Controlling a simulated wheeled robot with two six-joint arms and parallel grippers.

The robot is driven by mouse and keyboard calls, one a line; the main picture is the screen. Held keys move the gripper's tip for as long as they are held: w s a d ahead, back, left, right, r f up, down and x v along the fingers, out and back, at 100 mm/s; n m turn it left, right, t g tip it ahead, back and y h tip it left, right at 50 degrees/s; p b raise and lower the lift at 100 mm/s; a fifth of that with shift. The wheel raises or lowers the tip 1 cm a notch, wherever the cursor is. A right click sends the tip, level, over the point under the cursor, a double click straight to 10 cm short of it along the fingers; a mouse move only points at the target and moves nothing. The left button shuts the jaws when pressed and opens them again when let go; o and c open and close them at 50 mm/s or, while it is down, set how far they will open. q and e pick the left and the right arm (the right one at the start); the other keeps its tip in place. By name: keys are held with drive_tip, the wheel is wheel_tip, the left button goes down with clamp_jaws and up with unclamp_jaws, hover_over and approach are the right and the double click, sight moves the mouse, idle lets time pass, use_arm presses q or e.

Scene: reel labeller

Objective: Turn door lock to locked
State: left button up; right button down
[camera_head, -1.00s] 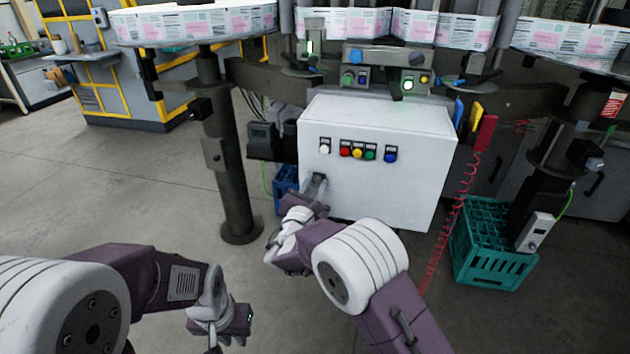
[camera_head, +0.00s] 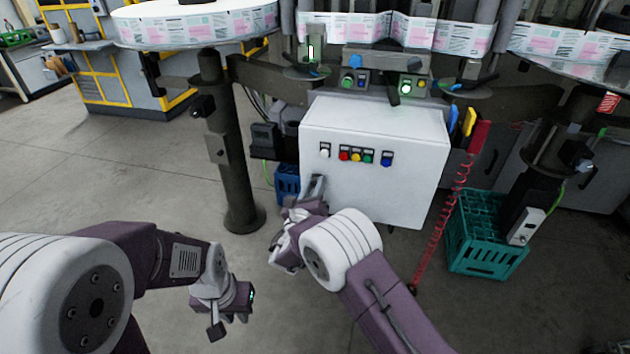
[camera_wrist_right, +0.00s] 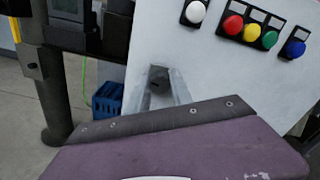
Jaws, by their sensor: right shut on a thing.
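The white cabinet door (camera_head: 375,185) carries a row of coloured buttons. The door lock (camera_wrist_right: 159,78) is a small dark round piece at the door's lower left in the right wrist view. My right gripper (camera_head: 318,186) is at this corner, its grey fingers on either side of the lock and shut on it. The fingers (camera_wrist_right: 165,92) partly hide the lock, so I cannot read its turn angle. The lock is hidden behind the gripper in the head view. My left gripper (camera_head: 218,328) hangs low at the left, away from the cabinet; its finger gap is not clear.
The buttons (camera_head: 357,154) sit above the lock. A dark post (camera_head: 228,150) stands left of the cabinet, with a blue crate (camera_head: 287,182) behind. A red coiled hose (camera_head: 446,215) and a teal crate (camera_head: 487,235) stand at the right. Open floor lies at left.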

drive_tip(key=shift+n+p, duration=0.35)
drive_tip(key=shift+n, duration=0.15)
idle(0.3)
drive_tip(key=c, duration=1.1)
unclamp_jaws()
drive_tip(key=p+v, duration=0.1)
drive_tip(key=v, duration=0.8)
drive_tip(key=shift+p, duration=0.4)
